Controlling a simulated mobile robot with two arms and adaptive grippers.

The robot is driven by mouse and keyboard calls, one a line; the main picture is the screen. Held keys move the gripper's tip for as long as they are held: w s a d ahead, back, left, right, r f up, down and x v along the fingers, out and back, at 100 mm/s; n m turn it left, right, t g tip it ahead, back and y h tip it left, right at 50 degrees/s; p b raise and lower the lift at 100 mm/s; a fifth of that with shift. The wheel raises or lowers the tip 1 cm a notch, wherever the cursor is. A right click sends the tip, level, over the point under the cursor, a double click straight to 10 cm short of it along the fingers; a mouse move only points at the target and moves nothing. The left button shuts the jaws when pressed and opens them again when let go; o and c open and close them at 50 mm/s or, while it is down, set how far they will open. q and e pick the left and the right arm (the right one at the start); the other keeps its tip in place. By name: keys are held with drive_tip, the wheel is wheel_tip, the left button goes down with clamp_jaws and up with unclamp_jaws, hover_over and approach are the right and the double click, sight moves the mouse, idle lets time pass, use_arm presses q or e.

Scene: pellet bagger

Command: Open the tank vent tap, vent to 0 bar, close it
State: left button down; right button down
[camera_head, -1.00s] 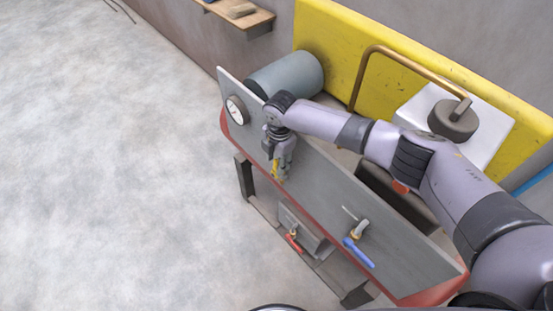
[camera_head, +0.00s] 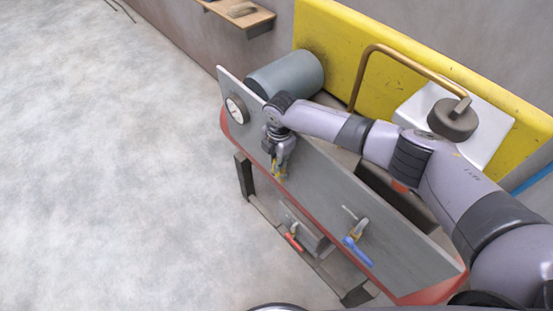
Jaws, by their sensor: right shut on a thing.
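A grey panel (camera_head: 330,200) with a red lower edge runs diagonally across the view. A round white gauge (camera_head: 237,110) sits at its upper left end; its reading is too small to tell. A grey cylindrical tank (camera_head: 288,77) lies behind the panel. My right gripper (camera_head: 279,168) is at the panel's front, to the lower right of the gauge, and is shut on a yellow tap handle (camera_head: 277,174). The fingers hide most of this tap. My left gripper is not in view.
A tap with a blue handle (camera_head: 357,251) is further right on the panel, and a red-handled tap (camera_head: 293,242) sits below the panel. A yellow wall panel (camera_head: 400,55) and a brass pipe (camera_head: 410,60) stand behind. Floor at left is clear.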

idle(0.4)
drive_tip(key=shift+s+d+r+t+y+p, duration=0.15)
drive_tip(key=shift+s+d+t+y+p, duration=0.25)
drive_tip(key=shift+p, duration=0.65)
drive_tip(key=shift+s+d+f+t+y+p, duration=0.1)
drive_tip(key=shift+s+f+t+y+p, duration=0.3)
drive_tip(key=shift+t, duration=0.4)
drive_tip(key=shift+w+r, duration=0.1)
drive_tip(key=c, duration=1.5)
unclamp_jaws()
drive_tip(key=v, duration=1.2)
